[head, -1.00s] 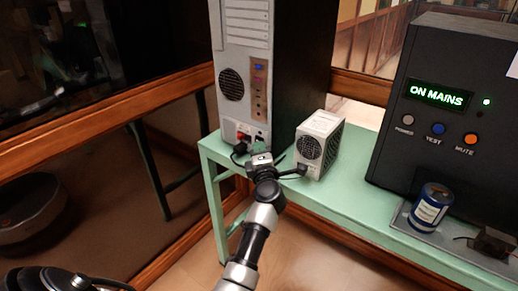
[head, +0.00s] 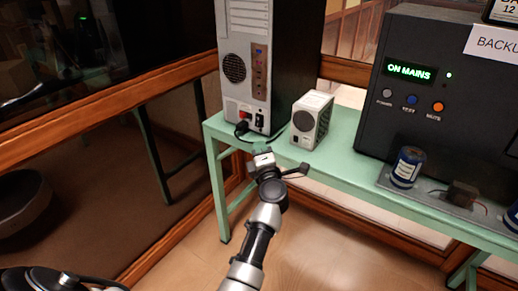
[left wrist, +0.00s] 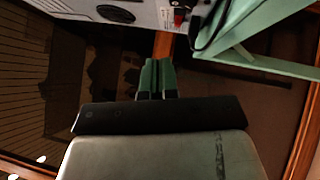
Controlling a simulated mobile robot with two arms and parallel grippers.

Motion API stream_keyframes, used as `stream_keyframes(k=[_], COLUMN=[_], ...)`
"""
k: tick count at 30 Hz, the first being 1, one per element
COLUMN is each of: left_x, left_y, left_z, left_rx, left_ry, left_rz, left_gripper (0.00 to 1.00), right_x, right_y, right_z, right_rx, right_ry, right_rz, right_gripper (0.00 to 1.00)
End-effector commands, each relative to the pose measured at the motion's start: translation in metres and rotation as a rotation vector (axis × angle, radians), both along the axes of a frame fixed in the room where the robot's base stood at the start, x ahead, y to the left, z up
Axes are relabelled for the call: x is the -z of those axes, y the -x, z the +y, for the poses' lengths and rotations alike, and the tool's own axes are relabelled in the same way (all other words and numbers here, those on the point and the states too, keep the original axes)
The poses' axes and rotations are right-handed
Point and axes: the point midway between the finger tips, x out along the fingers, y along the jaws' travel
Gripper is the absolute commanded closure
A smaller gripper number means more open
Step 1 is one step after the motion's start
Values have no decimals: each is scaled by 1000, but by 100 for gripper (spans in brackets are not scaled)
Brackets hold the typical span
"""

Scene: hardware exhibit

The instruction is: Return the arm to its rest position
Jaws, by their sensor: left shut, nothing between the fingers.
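My left arm reaches up from the bottom in the head view, and its gripper (head: 262,149) is at the front edge of the green bench (head: 345,163), below the computer tower (head: 246,55). The gripper is shut with nothing held. In the left wrist view its green fingertips (left wrist: 157,76) are together, and the tower's back and the bench frame show beyond them, apart from the fingers. A black plug (head: 241,128) is at the tower's lower back, with a dark cable. My right gripper is not in view.
A small grey power box (head: 311,119) stands beside the tower. A black backup unit (head: 428,104) reads "ON MAINS", with a blue can (head: 407,166) in front. Wooden floor (head: 320,245) is open before the bench. A dark glass panel (head: 90,120) is at left.

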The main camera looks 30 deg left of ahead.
Motion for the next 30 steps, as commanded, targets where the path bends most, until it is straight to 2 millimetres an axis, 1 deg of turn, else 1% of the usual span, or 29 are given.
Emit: stream_keyframes(k=[10, 12, 14, 17, 18, 19, 20, 21, 23, 24, 26, 27, 29, 30], left_x=[2, 11, 28, 78, 104, 124, 145, 172, 211, 236, 272, 295, 327, 347], left_y=[0, 0, 0, 6, 11, 17, 25, 37, 58, 74, 102, 122, 156, 179], left_z=[0, -5, -13, -36, -47, -55, -64, -74, -87, -95, -104, -110, -116, -119], left_rx=[3, 21, 54, 158, 214, 258, 305, 368, 464, 526, 620, 684, 780, 844], left_ry=[-6, -40, -106, -273, -349, -405, -460, -528, -623, -679, -757, -807, -874, -918], left_rz=[7, 41, 106, 274, 354, 414, 475, 552, 663, 734, 837, 902, 998, 1059], left_gripper=[100, 100, 100, 100, 100, 100, 100, 100, 100, 100, 100, 100, 100, 100], right_x=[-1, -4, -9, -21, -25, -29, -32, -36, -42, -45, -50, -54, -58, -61], right_y=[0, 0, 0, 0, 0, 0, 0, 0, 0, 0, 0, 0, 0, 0], right_z=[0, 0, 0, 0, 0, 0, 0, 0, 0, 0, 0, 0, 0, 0], right_rx=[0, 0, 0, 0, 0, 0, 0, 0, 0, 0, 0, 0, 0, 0], right_ry=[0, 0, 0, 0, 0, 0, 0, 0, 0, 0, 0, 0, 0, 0], right_rz=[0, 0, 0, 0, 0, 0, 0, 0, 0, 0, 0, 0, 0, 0], right_gripper=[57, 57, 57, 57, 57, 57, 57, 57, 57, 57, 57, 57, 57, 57])
